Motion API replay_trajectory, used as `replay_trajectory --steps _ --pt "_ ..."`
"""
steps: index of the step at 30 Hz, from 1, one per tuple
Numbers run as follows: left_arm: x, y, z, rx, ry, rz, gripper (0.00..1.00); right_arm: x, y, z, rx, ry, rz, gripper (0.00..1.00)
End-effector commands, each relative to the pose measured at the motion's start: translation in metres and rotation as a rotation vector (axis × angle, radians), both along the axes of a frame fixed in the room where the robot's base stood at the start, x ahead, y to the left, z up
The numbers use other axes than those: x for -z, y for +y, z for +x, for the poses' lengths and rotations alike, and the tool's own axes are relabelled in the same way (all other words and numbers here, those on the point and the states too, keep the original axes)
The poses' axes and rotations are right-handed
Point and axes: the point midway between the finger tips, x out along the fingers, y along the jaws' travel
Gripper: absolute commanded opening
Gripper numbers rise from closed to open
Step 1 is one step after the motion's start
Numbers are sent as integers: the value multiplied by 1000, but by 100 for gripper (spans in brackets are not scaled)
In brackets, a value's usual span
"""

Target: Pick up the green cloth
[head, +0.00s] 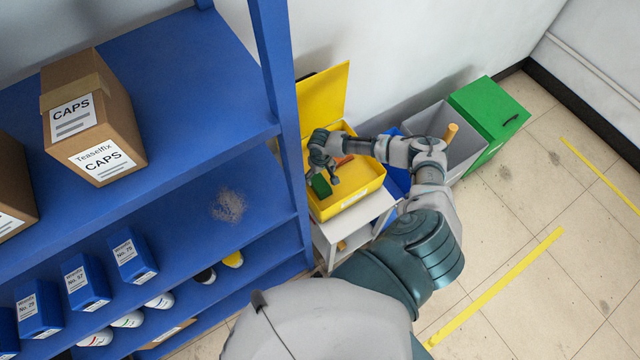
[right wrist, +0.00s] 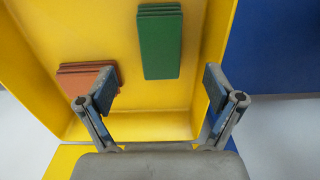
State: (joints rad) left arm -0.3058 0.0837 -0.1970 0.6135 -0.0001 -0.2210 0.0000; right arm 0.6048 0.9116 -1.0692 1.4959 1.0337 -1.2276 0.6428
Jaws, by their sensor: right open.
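The green cloth (head: 321,186) is a folded stack lying in the open yellow box (head: 362,190). In the right wrist view the green cloth (right wrist: 160,42) lies flat on the yellow floor of the box, at the top middle, beyond my fingertips. My right gripper (head: 325,174) is over the box, close to the green cloth. In the right wrist view my right gripper (right wrist: 159,88) has its fingers spread wide with nothing between them. I cannot tell its exact height above the cloth. My left gripper is not in view.
A folded orange-brown cloth (right wrist: 88,80) lies in the same box, left of the green one. The yellow lid (head: 325,95) stands up behind. Blue shelving (head: 278,80) stands close to the left. A grey bin (head: 462,150) and a green box (head: 490,112) stand to the right.

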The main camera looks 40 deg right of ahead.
Motion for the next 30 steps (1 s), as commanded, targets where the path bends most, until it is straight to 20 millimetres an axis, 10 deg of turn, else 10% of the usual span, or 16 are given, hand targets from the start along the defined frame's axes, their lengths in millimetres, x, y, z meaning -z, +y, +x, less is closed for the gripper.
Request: replay_trajectory --steps 18,27,30 --pt "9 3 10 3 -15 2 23 78 -5 7 -1 0 1 92" --pt "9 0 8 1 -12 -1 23 83 -5 7 -1 -1 1 92" --pt "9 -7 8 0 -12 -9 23 82 -5 7 -1 -1 1 67"
